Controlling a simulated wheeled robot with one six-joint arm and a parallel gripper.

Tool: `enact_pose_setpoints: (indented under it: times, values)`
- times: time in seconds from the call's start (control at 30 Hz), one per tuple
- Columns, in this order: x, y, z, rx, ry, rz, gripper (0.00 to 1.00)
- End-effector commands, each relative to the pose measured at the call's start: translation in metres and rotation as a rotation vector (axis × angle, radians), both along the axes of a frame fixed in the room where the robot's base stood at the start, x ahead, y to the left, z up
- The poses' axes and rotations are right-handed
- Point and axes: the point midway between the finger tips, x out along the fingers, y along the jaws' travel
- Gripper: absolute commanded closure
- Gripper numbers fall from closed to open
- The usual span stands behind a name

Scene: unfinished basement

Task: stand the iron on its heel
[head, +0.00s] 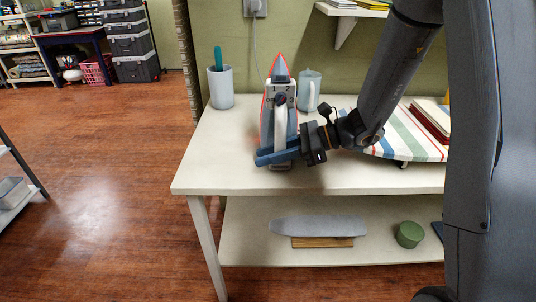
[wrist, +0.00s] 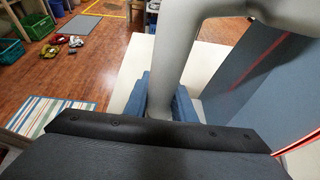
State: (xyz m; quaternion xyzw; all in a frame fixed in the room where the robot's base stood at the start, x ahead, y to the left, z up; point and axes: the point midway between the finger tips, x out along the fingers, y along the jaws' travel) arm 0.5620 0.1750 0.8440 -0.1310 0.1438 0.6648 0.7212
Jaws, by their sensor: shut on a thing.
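The iron (head: 281,96) is upright in the head view, its pointed tip up and its heel down, over the left part of the white table (head: 225,165). It has a blue-grey body, a red edge line and a pale grey handle. My gripper (head: 268,156) reaches in from the right, its blue fingers shut on the lower handle. In the wrist view the handle (wrist: 183,55) passes between the blue fingers (wrist: 160,98), with the iron's body (wrist: 245,75) at the right. The fingers partly hide the heel, and I cannot tell whether it touches the tabletop.
A grey cup (head: 221,88) with a green-handled thing and a pale blue-grey mug (head: 310,90) stand behind the iron. A striped ironing board (head: 405,138) and books (head: 430,120) are at the right. The table's front-left corner is clear.

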Motion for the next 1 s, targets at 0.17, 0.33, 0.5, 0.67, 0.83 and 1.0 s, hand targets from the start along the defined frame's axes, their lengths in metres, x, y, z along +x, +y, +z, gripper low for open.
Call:
enact_pose_setpoints:
  times: [0.17, 0.33, 0.5, 0.67, 0.83, 1.0]
  values:
    - [0.001, 0.000, 0.001, 0.002, -0.004, 0.001, 1.00]
    - [0.001, 0.000, 0.001, 0.002, -0.004, 0.001, 1.00]
    - [0.001, 0.000, 0.000, 0.001, -0.002, 0.000, 0.55]
    - [0.000, 0.000, 0.000, 0.000, -0.001, 0.000, 0.55]
    - [0.000, -0.005, 0.000, -0.001, 0.002, -0.002, 0.55]
    - [-0.001, -0.026, 0.010, -0.001, -0.002, -0.005, 0.55]
